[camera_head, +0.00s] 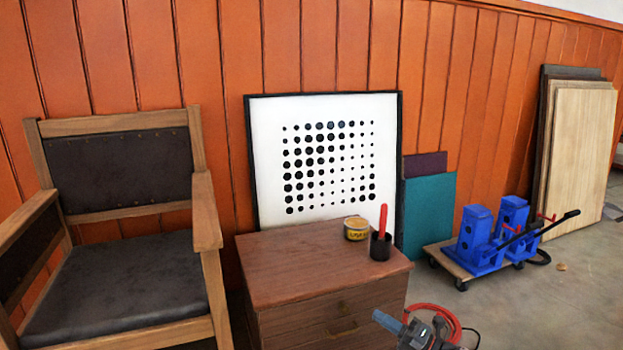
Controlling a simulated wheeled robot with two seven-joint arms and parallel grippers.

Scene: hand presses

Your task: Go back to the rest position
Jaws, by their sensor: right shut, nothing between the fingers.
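My right gripper (388,322) shows at the bottom edge, in front of the right side of the wooden drawer chest. Its fingers look closed, with nothing seen between them, and the rest of that arm is mostly cut off by the frame. My left gripper does not show. The two blue hand presses (483,240) stand side by side on a low wheeled board (450,257) on the floor at the right. A black lever (545,226) sticks out from them to the right. My right gripper is apart from the presses, nearer to me and to their left.
The drawer chest (285,265) carries a yellow tin (356,229) and a dark cup (380,246) with a red handle in it. A wooden armchair (115,290) stands at the left. A red hose (452,323) lies by the chest.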

